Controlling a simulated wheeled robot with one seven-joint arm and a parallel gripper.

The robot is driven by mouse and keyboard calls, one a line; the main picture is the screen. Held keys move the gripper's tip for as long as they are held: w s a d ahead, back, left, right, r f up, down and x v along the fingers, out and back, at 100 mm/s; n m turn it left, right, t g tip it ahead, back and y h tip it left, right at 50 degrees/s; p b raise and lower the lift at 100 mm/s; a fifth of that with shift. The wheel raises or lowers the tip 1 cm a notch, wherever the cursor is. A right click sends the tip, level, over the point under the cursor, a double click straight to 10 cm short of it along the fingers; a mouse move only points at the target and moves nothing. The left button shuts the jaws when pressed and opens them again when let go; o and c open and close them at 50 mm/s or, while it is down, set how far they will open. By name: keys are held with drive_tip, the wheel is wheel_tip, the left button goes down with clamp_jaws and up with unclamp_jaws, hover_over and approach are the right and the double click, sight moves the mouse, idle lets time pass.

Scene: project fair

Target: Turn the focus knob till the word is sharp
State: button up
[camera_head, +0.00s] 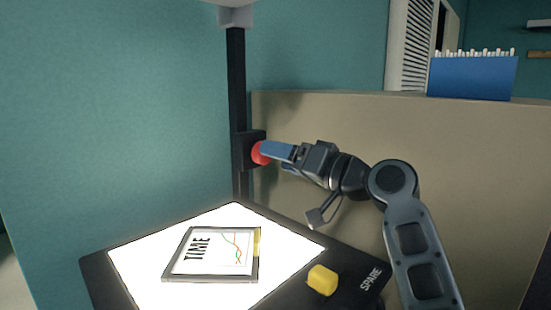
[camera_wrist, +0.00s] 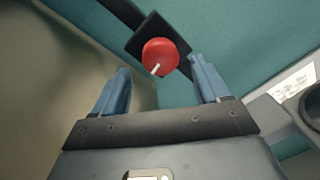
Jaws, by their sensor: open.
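The red focus knob (camera_head: 260,153) sits on a black carriage on the dark upright post (camera_head: 236,90). In the wrist view the knob (camera_wrist: 160,56) shows a white pointer mark aimed down and slightly left. My gripper (camera_head: 268,150) is at the knob in the head view, its blue fingers partly covering it. In the wrist view my gripper (camera_wrist: 165,80) is open, with one finger on each side of the knob's line and a gap to both. A framed slide (camera_head: 205,258) reading "TIME" with colored curves lies on the lit stage (camera_head: 135,265). The projected word is not in view.
A yellow block (camera_head: 322,280) lies on the black base (camera_head: 350,291) beside the printed word "SPARE". A beige panel (camera_head: 330,120) stands behind my arm. A blue box (camera_head: 472,77) with white-tipped items is on its top edge.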

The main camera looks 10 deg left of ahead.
drive_tip(key=v, duration=0.5)
drive_tip(key=shift+s+d+b, duration=0.1)
drive_tip(key=shift+s+b, duration=0.05)
drive_tip(key=shift+b, duration=0.25)
